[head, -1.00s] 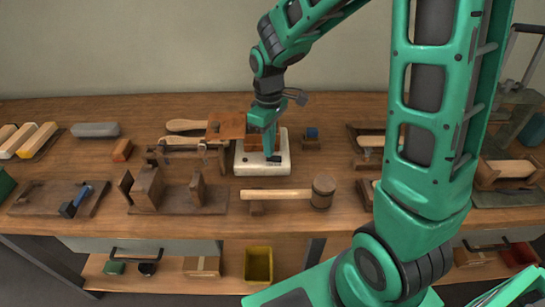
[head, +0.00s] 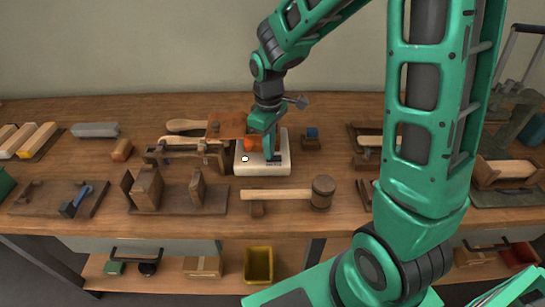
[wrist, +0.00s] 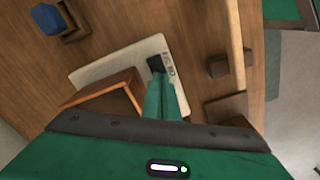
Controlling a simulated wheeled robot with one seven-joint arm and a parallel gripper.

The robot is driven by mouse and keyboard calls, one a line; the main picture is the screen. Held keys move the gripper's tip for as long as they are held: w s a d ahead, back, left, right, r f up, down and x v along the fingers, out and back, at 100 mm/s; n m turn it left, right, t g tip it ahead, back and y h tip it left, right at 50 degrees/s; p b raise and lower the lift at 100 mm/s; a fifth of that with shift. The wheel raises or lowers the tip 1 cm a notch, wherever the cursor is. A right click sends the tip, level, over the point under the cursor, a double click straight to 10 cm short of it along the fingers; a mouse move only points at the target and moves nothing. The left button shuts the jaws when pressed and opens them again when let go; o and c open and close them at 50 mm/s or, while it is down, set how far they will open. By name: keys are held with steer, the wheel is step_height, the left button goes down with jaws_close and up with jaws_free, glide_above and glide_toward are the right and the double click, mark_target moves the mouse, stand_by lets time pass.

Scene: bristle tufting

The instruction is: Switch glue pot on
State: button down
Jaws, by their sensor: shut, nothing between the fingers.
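The glue pot's white base (head: 262,168) sits on the bench in the middle of the head view. In the wrist view, the white base (wrist: 100,70) carries dark lettering and a small black switch (wrist: 155,63). My gripper (head: 271,157) is shut and empty, pointing down over the base's front right. In the wrist view its fingertips (wrist: 158,76) are right at the black switch; whether they touch it I cannot tell.
A wooden mallet (head: 280,195) lies in front of the base. A small block with a blue top (head: 312,133) stands to the right. Wooden clamps and blocks (head: 147,188) stand to the left. A yellow bin (head: 259,264) is on the shelf below.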

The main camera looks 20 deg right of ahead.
step_height(320, 180, up, 7)
stand_by(0.8)
steer(key=shift+d, duration=0.1)
stand_by(0.4)
steer(key=s+d+r+m, duration=0.1)
steer(key=s+d+m, duration=0.6)
steer(key=s, duration=0.5)
steer(key=s+d+r+m, duration=0.2)
steer(key=s+d+m, duration=0.5)
steer(key=s, duration=0.6)
steer(key=d, duration=0.2)
steer(key=shift+s+d+r, duration=0.25)
steer(key=shift+d, duration=0.15)
steer(key=shift+w+f, duration=0.25)
steer(key=shift+w, duration=0.4)
